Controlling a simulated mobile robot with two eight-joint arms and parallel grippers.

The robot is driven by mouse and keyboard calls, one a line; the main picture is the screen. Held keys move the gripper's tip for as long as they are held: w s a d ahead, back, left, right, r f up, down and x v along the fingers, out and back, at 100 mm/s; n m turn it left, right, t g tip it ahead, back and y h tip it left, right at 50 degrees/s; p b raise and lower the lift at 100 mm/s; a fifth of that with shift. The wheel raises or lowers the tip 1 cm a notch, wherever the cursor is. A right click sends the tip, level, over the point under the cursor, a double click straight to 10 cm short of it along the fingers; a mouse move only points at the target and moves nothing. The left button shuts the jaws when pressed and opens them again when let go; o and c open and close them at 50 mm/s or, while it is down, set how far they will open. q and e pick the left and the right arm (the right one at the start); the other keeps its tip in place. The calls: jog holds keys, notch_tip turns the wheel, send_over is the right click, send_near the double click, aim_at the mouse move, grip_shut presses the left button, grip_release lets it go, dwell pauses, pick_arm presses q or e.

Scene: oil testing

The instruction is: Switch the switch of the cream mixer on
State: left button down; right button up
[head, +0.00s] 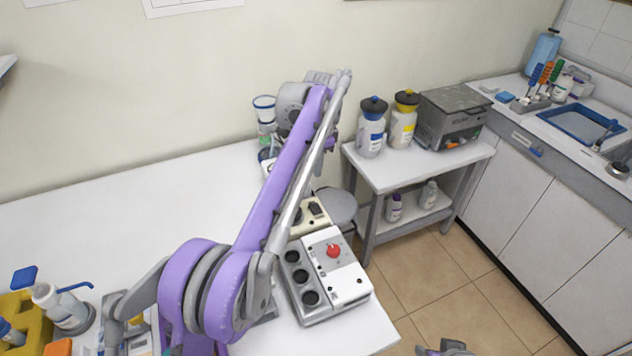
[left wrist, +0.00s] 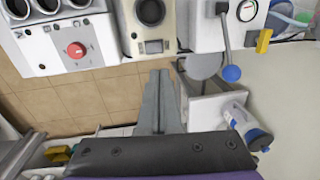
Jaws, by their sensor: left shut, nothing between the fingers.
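The cream mixer (head: 312,217) stands on the white bench behind the grey-white box, partly hidden by my left arm. In the left wrist view the cream mixer (left wrist: 131,28) is at the top middle, with a dark round part and a small dark panel below it. The switch's position is too small to tell. My left gripper (left wrist: 161,76) is shut and empty, its tips just below the mixer's front in that view. In the head view the arm hides its fingers. A grey part at the bottom edge (head: 445,347) may be my right gripper; its jaws are unclear.
A grey-white box with a red knob (head: 333,251) and dark round holes stands beside the mixer. A device with a blue-tipped lever (left wrist: 231,73) is on its other side. A side table (head: 400,172) holds two bottles and a grey oven (head: 450,117). Tiled floor lies between.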

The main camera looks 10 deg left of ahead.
aim_at(314, 204)
pick_arm(q)
jog(key=f, duration=0.4)
jog(key=w+f, duration=0.1)
jog(key=f, duration=0.3)
jog(key=a+f+b, duration=0.1)
jog(key=f, duration=0.4)
jog(key=shift+w, duration=0.2)
